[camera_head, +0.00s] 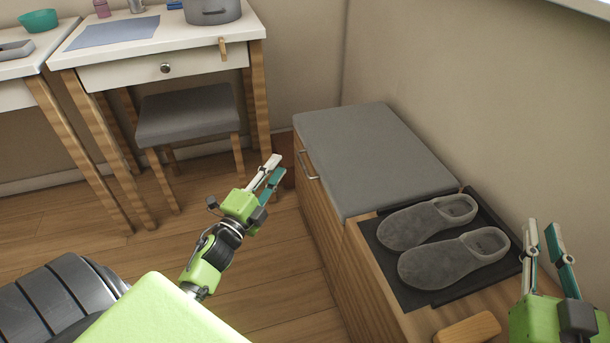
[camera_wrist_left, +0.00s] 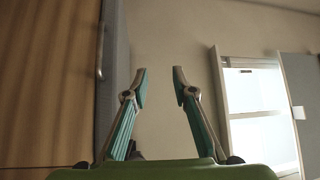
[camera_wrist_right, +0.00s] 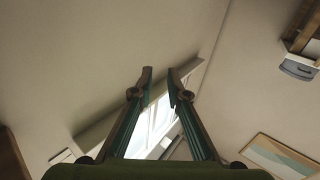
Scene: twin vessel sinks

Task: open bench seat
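The bench (camera_head: 335,235) is a wooden box along the right wall. Its grey padded seat (camera_head: 372,152) lies flat and closed on the far part. A metal handle (camera_head: 307,165) sits on its front face, just below the seat. In the left wrist view the handle (camera_wrist_left: 100,50) and the grey seat edge (camera_wrist_left: 113,65) show at the left. My left gripper (camera_head: 272,170) is open and empty, in front of the bench and apart from the handle; its fingers also show in the left wrist view (camera_wrist_left: 160,85). My right gripper (camera_head: 545,245) is open and empty above the bench's near right end.
Grey slippers (camera_head: 455,258) lie on a dark tray (camera_head: 385,275) on the bench's near part, with a wooden block (camera_head: 467,330) nearby. A grey stool (camera_head: 187,114) stands under a white table (camera_head: 160,45) holding a pot (camera_head: 212,10). The floor before the bench is clear.

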